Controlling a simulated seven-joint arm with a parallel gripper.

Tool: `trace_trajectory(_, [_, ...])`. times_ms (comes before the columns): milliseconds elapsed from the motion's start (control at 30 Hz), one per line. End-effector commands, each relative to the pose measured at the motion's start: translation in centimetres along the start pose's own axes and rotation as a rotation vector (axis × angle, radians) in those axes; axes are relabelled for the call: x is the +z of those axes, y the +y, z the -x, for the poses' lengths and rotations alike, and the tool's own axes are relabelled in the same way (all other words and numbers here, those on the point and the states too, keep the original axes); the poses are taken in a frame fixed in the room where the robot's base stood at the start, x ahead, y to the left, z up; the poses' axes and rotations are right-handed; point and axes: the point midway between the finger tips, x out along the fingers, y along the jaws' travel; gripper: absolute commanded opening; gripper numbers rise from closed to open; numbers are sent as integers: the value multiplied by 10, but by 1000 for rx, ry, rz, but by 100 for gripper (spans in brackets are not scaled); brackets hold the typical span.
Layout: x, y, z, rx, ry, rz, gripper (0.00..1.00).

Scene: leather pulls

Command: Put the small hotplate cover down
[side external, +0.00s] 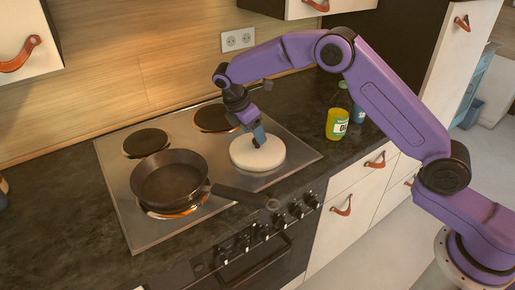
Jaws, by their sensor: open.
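The small hotplate cover (270,158) is a round, cream-white disc. It sits at the front right of the steel hob (121,203) and looks flat. My gripper (259,138) points down at the cover's upper middle, with its fingertips at or just above the top. The jaws are open, but their gap is too small to make out here. I cannot tell whether the fingers touch the cover. The burner under the cover is hidden.
A black frying pan (170,181) stands on the front left burner, its handle pointing right towards the front edge. Two bare burners (146,143) (215,117) lie behind. A yellow-green bottle (337,120) and a blue bottle (357,115) stand right of the hob. Dark counter is free at left.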

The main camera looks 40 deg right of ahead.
Motion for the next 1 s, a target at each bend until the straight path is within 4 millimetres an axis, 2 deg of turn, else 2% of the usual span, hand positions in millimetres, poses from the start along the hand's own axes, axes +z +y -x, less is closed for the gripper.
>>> trace_trajectory(100, [0, 1, -18, -3, -2, 0, 62])
trace_trajectory(200, [-1, 1, -27, -2, -1, -1, 62])
trace_trajectory(500, [-1, 1, -30, 0, 1, -1, 62])
trace_trajectory(567, [-1, 1, -30, 0, 1, -1, 42])
trace_trajectory(600, [-1, 1, -30, 0, 0, -1, 29])
trace_trajectory(700, [-1, 1, -30, 0, 0, -1, 1])
trace_trajectory(1000, [0, 2, -29, 1, 1, -1, 0])
